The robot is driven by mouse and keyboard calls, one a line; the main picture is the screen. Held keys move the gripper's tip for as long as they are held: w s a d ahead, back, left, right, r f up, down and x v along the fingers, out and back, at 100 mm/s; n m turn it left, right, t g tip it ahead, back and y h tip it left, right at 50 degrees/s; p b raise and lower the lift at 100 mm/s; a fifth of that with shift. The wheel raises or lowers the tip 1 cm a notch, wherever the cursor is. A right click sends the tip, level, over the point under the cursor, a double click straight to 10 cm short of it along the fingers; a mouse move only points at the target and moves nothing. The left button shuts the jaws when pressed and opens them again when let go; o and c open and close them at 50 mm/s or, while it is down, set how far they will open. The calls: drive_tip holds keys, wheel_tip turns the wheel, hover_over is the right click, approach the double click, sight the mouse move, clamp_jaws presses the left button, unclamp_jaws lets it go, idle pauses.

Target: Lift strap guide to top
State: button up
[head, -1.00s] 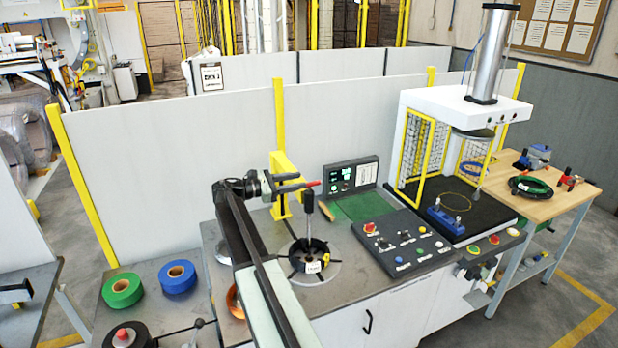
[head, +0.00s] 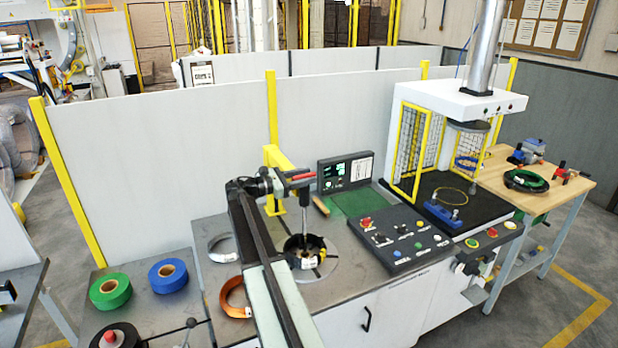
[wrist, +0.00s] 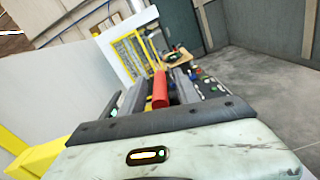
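My gripper (head: 297,180) is at the upper end of an upright grey rod (head: 305,213). A red handle-like piece (head: 301,176) shows at the fingers. In the wrist view the red piece (wrist: 160,90) stands between the dark fingers, closer to the right one; whether both fingers touch it I cannot tell. The rod's lower end goes down into a dark coil (head: 293,251) with a pale label on the round table plate (head: 336,267). I cannot tell for sure which part is the strap guide.
A yellow post (head: 272,130) stands just behind my gripper. A control panel (head: 399,241) and a screen (head: 345,172) lie to the right, then a caged press (head: 460,98). Green tape (head: 110,290) and blue tape (head: 168,276) rolls and a copper coil (head: 233,299) are left.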

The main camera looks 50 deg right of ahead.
drive_tip(key=shift+s+d, duration=0.25)
drive_tip(key=shift+d, duration=0.35)
drive_tip(key=c, duration=0.8)
clamp_jaws()
drive_tip(key=shift+a, duration=0.15)
